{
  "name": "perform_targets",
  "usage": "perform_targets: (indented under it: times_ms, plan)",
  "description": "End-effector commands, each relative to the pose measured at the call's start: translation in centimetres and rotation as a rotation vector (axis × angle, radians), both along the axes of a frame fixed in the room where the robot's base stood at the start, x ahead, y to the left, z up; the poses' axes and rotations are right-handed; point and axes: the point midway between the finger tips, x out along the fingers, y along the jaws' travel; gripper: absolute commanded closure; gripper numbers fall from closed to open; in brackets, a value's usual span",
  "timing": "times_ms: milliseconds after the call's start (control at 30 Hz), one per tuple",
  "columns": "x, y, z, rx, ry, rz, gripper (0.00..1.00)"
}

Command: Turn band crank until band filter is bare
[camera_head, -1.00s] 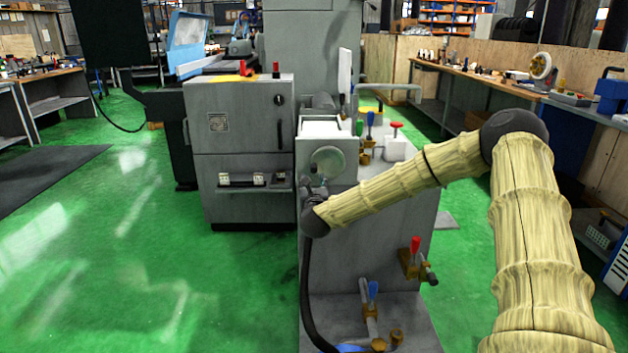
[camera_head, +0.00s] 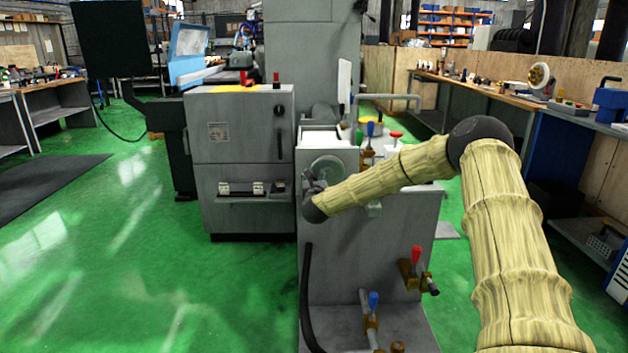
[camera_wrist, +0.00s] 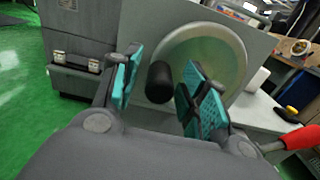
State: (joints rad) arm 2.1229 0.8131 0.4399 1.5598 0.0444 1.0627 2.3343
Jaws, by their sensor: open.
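The crank is a pale round disc (camera_head: 327,169) on the upper front of the grey cabinet, and it fills the upper middle of the wrist view (camera_wrist: 212,58). Its short black handle (camera_wrist: 159,82) sticks out from the disc's left part. My gripper (camera_wrist: 160,90) is open, with one teal-padded finger on each side of the handle; I cannot tell whether either touches it. In the head view my gripper (camera_head: 312,182) is small and partly hidden at the disc's lower left. A white surface (camera_head: 322,138), perhaps the band filter's sheet, lies on top of the cabinet.
Red and blue valve levers (camera_head: 415,256) are low on the right side, and a red lever (camera_wrist: 298,139) is close at the right in the wrist view. Green floor is clear at left.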

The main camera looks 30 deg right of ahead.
Motion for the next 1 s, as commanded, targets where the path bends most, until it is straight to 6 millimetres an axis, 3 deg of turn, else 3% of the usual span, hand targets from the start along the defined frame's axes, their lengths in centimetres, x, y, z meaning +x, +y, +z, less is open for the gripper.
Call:
perform_targets:
  times_ms: [300, 533, 1000]
  plan:
    - [0.15, -0.08, 0.04, -0.001, -0.001, 0.000, 0.58]
    - [0.14, -0.08, 0.04, -0.001, 0.000, 0.000, 1.00]
    - [0.12, -0.12, -0.57, -0.076, 0.046, -0.001, 1.00]
